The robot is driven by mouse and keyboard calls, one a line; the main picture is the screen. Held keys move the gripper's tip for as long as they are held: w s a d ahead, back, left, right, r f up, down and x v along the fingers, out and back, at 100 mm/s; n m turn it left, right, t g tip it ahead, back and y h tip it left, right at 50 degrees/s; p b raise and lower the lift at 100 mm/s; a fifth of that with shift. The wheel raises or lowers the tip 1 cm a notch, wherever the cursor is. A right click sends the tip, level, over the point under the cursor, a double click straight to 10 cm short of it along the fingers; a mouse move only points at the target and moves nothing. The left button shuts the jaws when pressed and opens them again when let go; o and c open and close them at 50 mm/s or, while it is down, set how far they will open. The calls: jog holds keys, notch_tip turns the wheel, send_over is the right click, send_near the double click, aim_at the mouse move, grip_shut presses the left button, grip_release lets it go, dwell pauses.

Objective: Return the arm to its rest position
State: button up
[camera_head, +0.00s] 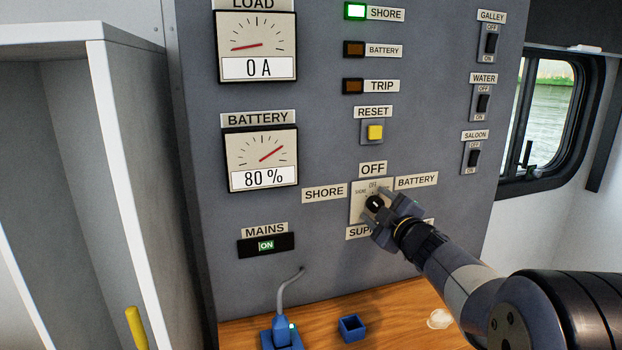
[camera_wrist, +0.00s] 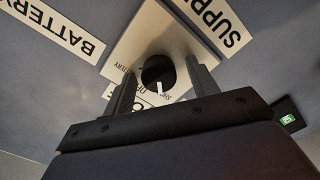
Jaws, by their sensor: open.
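My gripper (camera_head: 381,212) is open at the supply selector on the grey panel. In the wrist view, its two fingers (camera_wrist: 163,84) stand on either side of the black selector knob (camera_wrist: 156,68), with gaps visible on both sides. The knob's white pointer points down in that view, toward the small lettering near the OFF label. In the head view the knob (camera_head: 375,202) is partly covered by my gripper. My arm reaches in from the lower right, in front of the panel.
The panel carries a load gauge (camera_head: 257,45) at 0 A, a battery gauge (camera_head: 261,160) at 80 % and a lit green SHORE lamp (camera_head: 355,11). Below, a blue plug (camera_head: 281,333) with a cable and a blue socket (camera_head: 352,328) sit on the wooden counter (camera_head: 400,312). A white cabinet stands left.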

jog(key=shift+s, duration=0.1)
jog(key=shift+s+d, duration=0.25)
jog(key=shift+s, duration=0.15)
jog(key=v, duration=1)
jog(key=x, duration=1)
jog(key=shift+w+a, duration=0.2)
jog(key=shift+w, duration=0.15)
jog(key=shift+w+r+m+p, duration=0.2)
jog(key=shift+r+m+p, duration=0.1)
jog(key=shift+p, duration=0.2)
jog(key=shift+s+m+p, duration=0.15)
jog(key=shift+m+p, duration=0.65)
jog(key=shift+m, duration=0.3)
jog(key=m+p, duration=0.6)
jog(key=s+d+h+b, duration=0.1)
jog(key=s+d+b, duration=0.1)
jog(key=s, duration=1)
jog(key=shift+d+f+m, duration=0.3)
jog(key=shift+d+f, duration=0.1)
